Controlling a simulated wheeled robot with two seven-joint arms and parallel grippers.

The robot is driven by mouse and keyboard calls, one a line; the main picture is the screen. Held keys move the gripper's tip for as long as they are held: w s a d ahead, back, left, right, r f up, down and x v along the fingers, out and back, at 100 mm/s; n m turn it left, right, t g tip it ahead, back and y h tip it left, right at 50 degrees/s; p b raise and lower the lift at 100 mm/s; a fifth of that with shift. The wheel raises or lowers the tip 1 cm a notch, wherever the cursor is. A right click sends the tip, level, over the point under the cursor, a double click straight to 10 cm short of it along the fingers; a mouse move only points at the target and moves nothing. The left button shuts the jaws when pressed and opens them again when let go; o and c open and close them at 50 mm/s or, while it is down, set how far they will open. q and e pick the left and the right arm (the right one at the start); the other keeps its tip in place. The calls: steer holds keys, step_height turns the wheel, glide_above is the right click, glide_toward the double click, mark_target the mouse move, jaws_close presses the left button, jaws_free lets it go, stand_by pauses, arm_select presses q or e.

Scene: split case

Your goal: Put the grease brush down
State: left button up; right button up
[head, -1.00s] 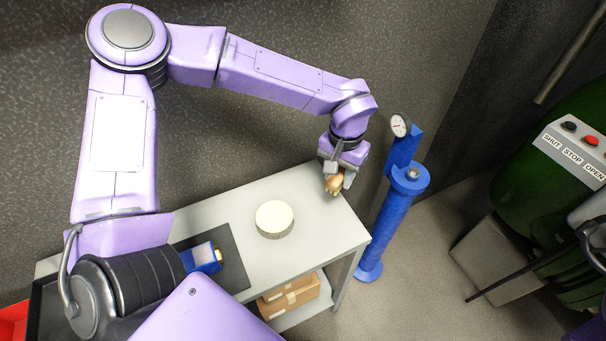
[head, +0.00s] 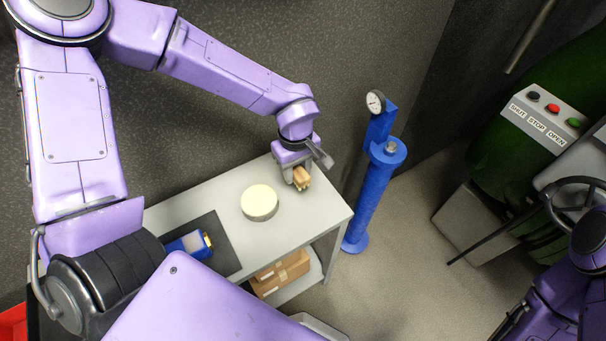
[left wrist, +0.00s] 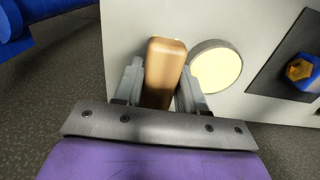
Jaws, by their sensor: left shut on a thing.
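The grease brush shows as a tan wooden block (head: 302,181) in the head view, and it also shows in the left wrist view (left wrist: 164,68). My left gripper (head: 300,172) is shut on it, with one finger on each side in the left wrist view. The brush is over the far right part of the grey table (head: 318,205), beside a round pale-topped tin (head: 259,199). I cannot tell whether it touches the tabletop. Its bristles are not visible. My right arm shows at the lower right, but its gripper is out of view.
A blue and brass item (head: 188,245) lies on a dark mat (head: 226,258) at the table's left. Cardboard boxes (head: 280,273) sit on the lower shelf. A blue post with a gauge (head: 374,185) stands right of the table. Tabletop near the right edge is clear.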

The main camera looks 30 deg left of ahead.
mark_target(301, 170)
arm_select(q)
steer(key=w+f, duration=0.3)
steer(key=f, duration=0.1)
steer(key=shift+w+a+f, duration=0.1)
steer(key=shift+a, duration=0.2)
steer(key=f+p, duration=0.1)
steer(key=f, duration=0.2)
steer(key=shift+w+f, duration=0.2)
steer(key=shift+f, duration=0.3)
steer(key=o, duration=1)
step_height(301, 170, up, 12)
steer(key=shift+r+b, duration=0.2)
steer(key=shift+b, duration=0.25)
